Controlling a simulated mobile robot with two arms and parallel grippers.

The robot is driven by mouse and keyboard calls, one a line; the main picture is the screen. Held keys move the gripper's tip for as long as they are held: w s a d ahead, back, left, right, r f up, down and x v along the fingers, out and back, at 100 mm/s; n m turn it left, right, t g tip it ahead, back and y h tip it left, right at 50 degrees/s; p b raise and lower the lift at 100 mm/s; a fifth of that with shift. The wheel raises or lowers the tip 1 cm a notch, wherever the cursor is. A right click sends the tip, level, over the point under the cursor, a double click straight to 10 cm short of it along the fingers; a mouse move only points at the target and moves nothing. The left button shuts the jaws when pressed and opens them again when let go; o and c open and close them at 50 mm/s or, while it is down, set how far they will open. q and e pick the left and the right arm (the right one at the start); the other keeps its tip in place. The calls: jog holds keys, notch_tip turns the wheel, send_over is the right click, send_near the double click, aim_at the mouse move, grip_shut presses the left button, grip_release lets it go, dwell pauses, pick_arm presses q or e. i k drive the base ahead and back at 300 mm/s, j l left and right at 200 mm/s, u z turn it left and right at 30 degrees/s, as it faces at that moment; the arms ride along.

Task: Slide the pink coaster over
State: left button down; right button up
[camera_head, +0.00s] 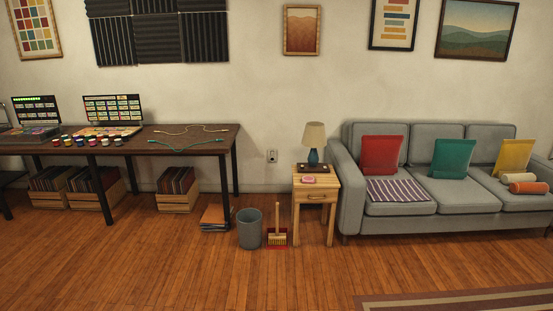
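A small pink coaster (309,180) lies on the top of a light wooden side table (325,185), near its front left part. Behind it on the same top is a dark flat item (313,169) with a lamp (314,140) that has a cream shade and a blue base. Neither of my grippers shows in the head view.
A grey sofa (400,206) with cushions stands right of the side table. A grey bin (249,229) and a brush with a red dustpan (277,238) stand on the floor to its left. A long dark desk (180,149) is at the left.

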aim_at(305, 180)
jog(key=i+j, duration=0.1)
jog(key=i, duration=2.05)
jog(key=l+z, duration=0.05)
jog(key=l, duration=0.05)
